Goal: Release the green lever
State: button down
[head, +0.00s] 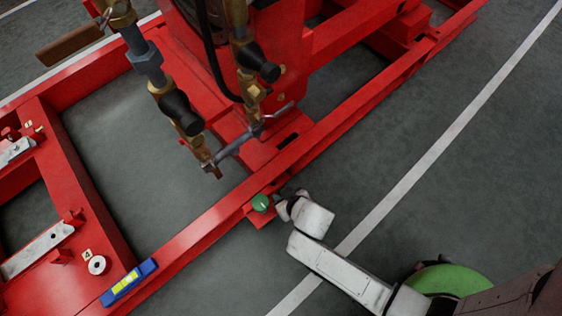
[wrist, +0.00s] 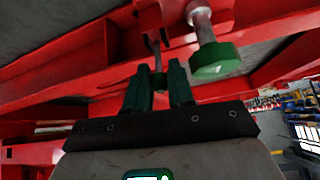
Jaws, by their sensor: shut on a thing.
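The green lever (wrist: 158,79) shows in the wrist view as a thin grey rod hanging from a red bracket, with a small green end. My gripper (wrist: 160,88) has its two dark green fingers on either side of that green end and is shut on it. In the head view my gripper (head: 286,203) is at the outer edge of the red frame; its fingertips and the lever are hard to make out there. A round green knob (wrist: 216,62) on a grey stem is just right of the fingers, apart from them. It also shows in the head view (head: 261,202).
The red frame rail (head: 200,237) runs diagonally beside my arm. A blue and yellow level (head: 128,283) lies on it at lower left. Brass and steel pipework with black handles (head: 182,112) stands behind.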

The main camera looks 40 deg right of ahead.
dwell(0.4)
jog(key=c, duration=1.3)
grip_release()
jog(key=shift+s, duration=0.1)
jog(key=p+v, duration=0.5)
jog(key=v, duration=0.5)
jog(key=shift+s+r, duration=0.2)
jog(key=shift+s, duration=0.05)
